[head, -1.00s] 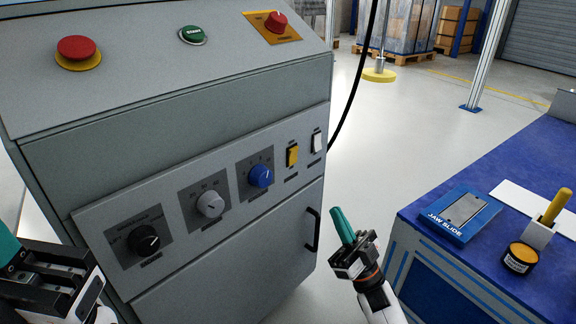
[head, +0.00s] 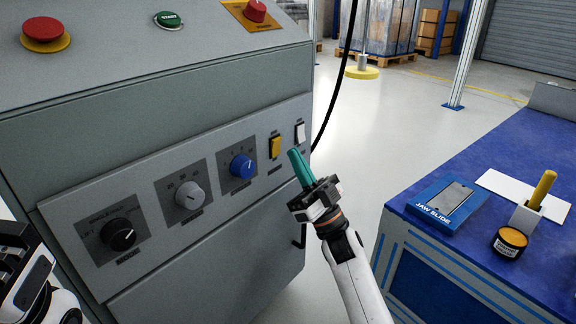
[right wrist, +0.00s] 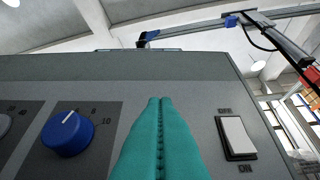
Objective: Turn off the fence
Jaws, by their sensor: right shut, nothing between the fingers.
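A grey machine cabinet has a sloped control panel (head: 140,215) on its front. On it are a yellow rocker switch (head: 275,146) and a white rocker switch (head: 300,132); their small labels are unreadable in the head view. The right wrist view shows the white rocker (right wrist: 236,136) with OFF above and ON below. My right gripper (head: 295,156), with teal fingers, is shut and empty, pointing up at the panel near the two rockers. In the right wrist view its fingers (right wrist: 160,102) hide the yellow rocker. My left gripper (head: 16,262) is cut off at the left edge.
Black (head: 119,234), grey (head: 189,196) and blue (head: 242,166) knobs sit left of the rockers. Above are a red button (head: 43,29), a green button (head: 168,19) and a red knob (head: 255,11). A blue table (head: 470,270) stands right.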

